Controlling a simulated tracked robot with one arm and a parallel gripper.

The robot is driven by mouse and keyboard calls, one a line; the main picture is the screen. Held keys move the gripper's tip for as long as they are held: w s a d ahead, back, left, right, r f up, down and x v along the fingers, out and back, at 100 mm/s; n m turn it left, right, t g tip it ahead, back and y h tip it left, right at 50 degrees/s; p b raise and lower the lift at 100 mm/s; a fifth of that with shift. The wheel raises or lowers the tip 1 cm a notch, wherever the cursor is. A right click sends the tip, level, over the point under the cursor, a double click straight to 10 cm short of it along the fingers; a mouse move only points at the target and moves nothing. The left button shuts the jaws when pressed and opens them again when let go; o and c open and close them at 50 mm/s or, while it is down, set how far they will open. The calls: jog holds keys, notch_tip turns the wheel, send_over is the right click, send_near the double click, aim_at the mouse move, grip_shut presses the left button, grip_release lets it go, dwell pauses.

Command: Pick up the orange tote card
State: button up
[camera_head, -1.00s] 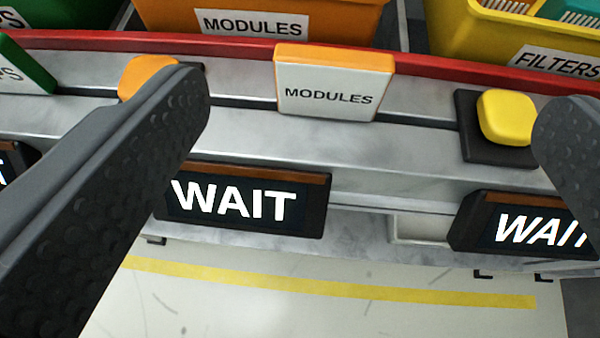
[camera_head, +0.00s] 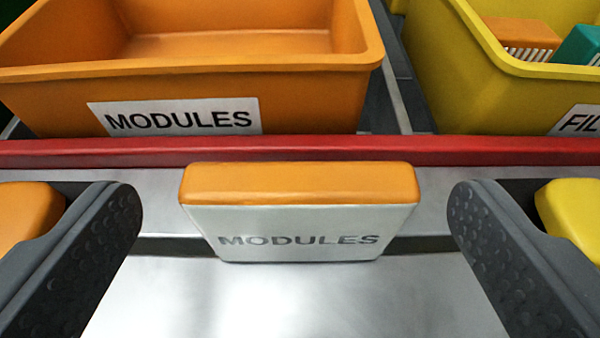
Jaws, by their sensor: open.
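The orange tote card (camera_head: 300,185) has an orange top edge and a white face reading MODULES. It stands upright in the dark slot of the metal ledge, in the middle of the view. My gripper (camera_head: 295,215) is open, with one dark finger to the left of the card and one to the right. There is a gap on both sides, and neither finger touches the card.
An empty-looking orange MODULES tote (camera_head: 330,95) stands behind the red rail (camera_head: 480,152). A yellow tote (camera_head: 455,85) holds orange and teal items. An orange button (camera_head: 25,212) and a yellow button (camera_head: 572,215) sit just outside my fingers.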

aim_at(299, 215)
jog(key=shift+b+x, duration=0.45)
jog(key=shift+x, duration=2)
jog(key=c, duration=1.1)
